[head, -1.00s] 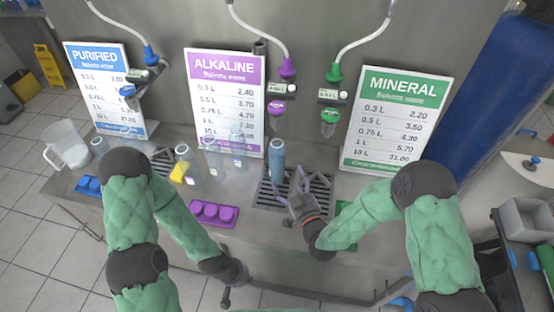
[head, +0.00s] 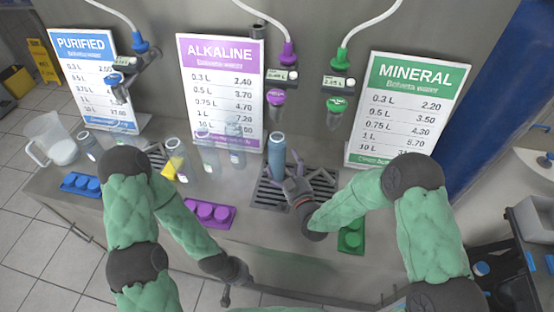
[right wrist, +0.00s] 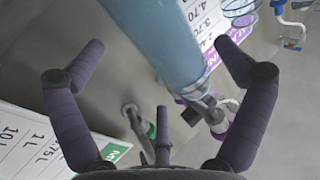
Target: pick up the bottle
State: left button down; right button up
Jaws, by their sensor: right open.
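The blue bottle (head: 277,156) stands upright on the dark drip grate (head: 262,194) in front of the alkaline sign. My right gripper (head: 293,178) is right beside it, on its right and near side. In the right wrist view the bottle (right wrist: 165,40) passes between the two spread fingers of the open right gripper (right wrist: 160,62), with gaps visible on both sides. The bottle's far end is cut off by that view's edge. My left gripper (head: 226,292) is low at the counter's front edge, away from the bottle; its fingers are too unclear to judge.
Several clear bottles (head: 207,150) stand left of the grate. A purple cap tray (head: 208,213), a blue one (head: 80,184) and a green one (head: 351,236) lie near the counter's front. A clear pitcher (head: 52,147) stands far left. Dispenser nozzles (head: 276,97) hang above.

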aim_at(284, 159)
jog(key=shift+b+x, duration=0.5)
jog(key=shift+x, duration=2.3)
jog(key=shift+d+f, duration=0.1)
jog(key=shift+d, duration=0.05)
jog(key=c, duration=1.5)
jog(key=shift+w, duration=0.1)
